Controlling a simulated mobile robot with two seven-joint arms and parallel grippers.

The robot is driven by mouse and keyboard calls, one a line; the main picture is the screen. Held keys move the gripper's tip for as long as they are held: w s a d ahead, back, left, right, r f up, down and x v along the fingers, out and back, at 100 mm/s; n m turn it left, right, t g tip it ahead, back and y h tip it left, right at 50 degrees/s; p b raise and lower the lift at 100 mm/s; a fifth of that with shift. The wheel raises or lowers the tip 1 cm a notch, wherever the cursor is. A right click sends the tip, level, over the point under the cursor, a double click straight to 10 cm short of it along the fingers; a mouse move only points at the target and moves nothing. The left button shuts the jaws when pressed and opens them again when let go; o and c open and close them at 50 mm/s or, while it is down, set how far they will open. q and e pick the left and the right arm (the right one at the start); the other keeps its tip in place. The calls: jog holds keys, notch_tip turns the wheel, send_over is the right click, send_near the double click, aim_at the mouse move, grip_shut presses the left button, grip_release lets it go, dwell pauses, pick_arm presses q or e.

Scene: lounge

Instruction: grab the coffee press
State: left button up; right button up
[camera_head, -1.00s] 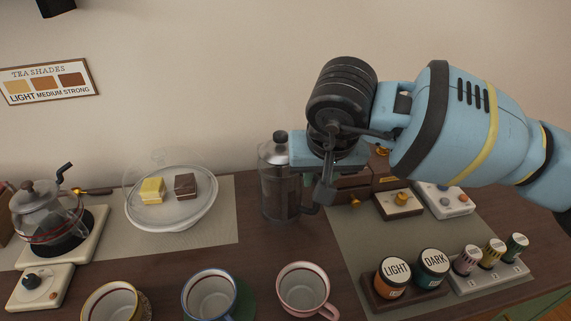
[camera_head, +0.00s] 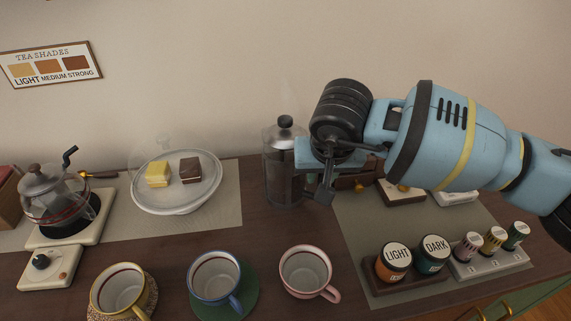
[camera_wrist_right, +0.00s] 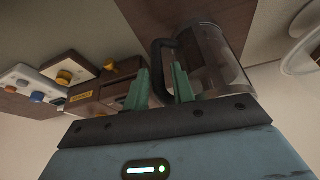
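The coffee press (camera_head: 278,172), a clear glass cylinder with a dark lid knob and black handle, stands upright on the counter. My right gripper (camera_head: 308,157) is at its right side and hides its handle in the head view. In the right wrist view, the glass body of the press (camera_wrist_right: 222,62) is just beyond the fingers. My right gripper (camera_wrist_right: 160,88) has its two green fingers apart there, with the black handle between them. I see no clear grip on the handle. My left gripper is out of view.
A cake plate (camera_head: 176,204) and a glass kettle (camera_head: 54,198) stand to the left. Several cups, including a pink one (camera_head: 304,270), line the front. Jars (camera_head: 394,263) and small drawers (camera_wrist_right: 116,92) are on the right. The wall is close behind.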

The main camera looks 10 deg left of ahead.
jog(key=shift+x, duration=1.1)
grip_shut()
jog(key=shift+r, duration=0.2)
